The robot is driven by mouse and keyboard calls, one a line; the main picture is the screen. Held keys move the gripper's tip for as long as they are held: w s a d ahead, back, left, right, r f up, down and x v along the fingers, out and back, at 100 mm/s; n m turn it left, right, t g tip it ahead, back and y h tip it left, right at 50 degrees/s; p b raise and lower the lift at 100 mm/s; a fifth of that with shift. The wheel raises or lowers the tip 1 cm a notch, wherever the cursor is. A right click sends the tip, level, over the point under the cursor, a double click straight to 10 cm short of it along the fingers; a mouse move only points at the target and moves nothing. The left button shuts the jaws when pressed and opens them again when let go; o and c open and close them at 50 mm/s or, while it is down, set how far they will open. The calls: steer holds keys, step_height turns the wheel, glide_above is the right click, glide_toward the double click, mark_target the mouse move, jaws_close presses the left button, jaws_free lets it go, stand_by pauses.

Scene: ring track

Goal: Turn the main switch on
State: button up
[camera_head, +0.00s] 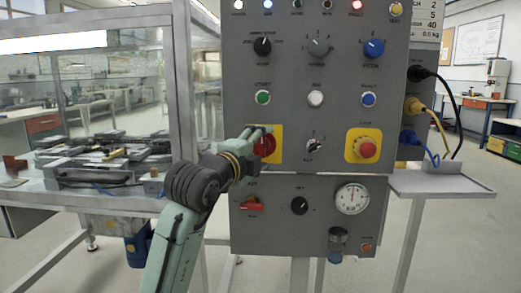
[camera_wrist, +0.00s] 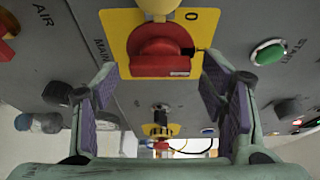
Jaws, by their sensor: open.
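The main switch is a red rotary knob (camera_head: 268,146) on a yellow square plate, on the left of the grey control panel. In the wrist view the red knob (camera_wrist: 161,52) is at the top middle, with a "0" mark to its right and "MAIN" lettering to its left. My gripper (camera_head: 255,138) is at the switch in the head view and partly covers the plate and knob. In the wrist view my gripper (camera_wrist: 158,80) is open, with one finger on each side of the knob. I cannot tell whether either finger touches it.
A green start button (camera_head: 263,97) is above the switch and a red emergency button (camera_head: 367,149) to its right. A red-handled air valve (camera_head: 252,206) is below. A grey side shelf (camera_head: 440,184) juts out at right, under plugged cables. A framed enclosure stands left.

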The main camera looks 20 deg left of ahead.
steer(key=s+a, duration=0.1)
steer(key=s, duration=1.1)
steer(key=shift+a, duration=0.15)
steer(key=shift+r, duration=0.1)
